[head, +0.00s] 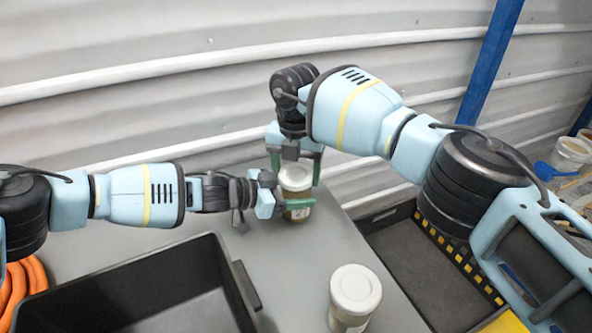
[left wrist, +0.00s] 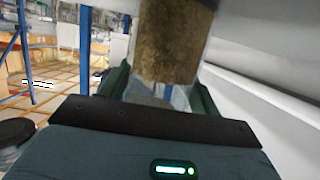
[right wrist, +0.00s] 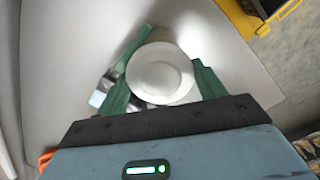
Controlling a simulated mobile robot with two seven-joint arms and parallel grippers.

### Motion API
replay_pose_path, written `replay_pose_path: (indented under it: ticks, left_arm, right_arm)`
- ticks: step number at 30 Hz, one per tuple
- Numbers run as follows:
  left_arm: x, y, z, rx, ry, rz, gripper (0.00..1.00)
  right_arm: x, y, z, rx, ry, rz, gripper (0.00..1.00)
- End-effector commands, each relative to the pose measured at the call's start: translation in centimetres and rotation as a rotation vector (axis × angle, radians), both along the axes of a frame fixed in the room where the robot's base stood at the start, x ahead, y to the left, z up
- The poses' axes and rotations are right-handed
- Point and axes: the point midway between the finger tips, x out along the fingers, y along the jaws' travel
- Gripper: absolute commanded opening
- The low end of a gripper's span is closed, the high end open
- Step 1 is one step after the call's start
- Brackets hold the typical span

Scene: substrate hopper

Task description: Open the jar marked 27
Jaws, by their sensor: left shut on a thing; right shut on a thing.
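A jar with brown contents (head: 297,213) stands on the grey table near the wall; its label is too small to read. My left gripper (head: 288,205) reaches in from the left and is shut on the jar's body; the brown-filled jar (left wrist: 172,45) also shows between its fingers in the left wrist view. My right gripper (head: 296,168) comes from above and is shut on the white lid (right wrist: 159,73), which sits on the jar. A second jar with a white lid (head: 356,290) stands at the front of the table, its label unreadable.
A black open bin (head: 150,262) stands on the table at front left, with an orange hose (head: 25,278) beside it. A dark crate with yellow-black edging (head: 455,250) lies right of the table. A corrugated wall (head: 150,50) rises close behind. The table between the two jars is clear.

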Motion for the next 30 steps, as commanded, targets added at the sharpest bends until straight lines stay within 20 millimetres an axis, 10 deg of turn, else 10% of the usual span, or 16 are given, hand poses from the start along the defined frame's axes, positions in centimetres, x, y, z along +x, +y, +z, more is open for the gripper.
replay_pose_path:
  ticks: [2, 3, 8, 30]
  left_arm:
    - [0.4, 0.4, 0.0, 0.002, 0.0, 0.012, 0.0]
    - [0.4, 0.4, 0.1, 0.002, 0.0, 0.012, 0.0]
    - [0.3, 0.3, 0.0, 0.002, 0.0, 0.009, 0.0]
    - [-0.1, -0.2, 0.0, -0.001, 0.002, -0.004, 0.0]
  right_arm:
    - [-0.1, 0.0, 0.0, -0.002, 0.006, 0.001, 0.42]
    - [-0.2, 0.0, 0.0, -0.002, 0.006, 0.0, 0.7]
    - [-0.1, 0.0, 0.0, -0.002, 0.005, -0.001, 0.91]
    - [-0.1, 0.3, 3.4, 0.005, -0.004, 0.002, 0.91]
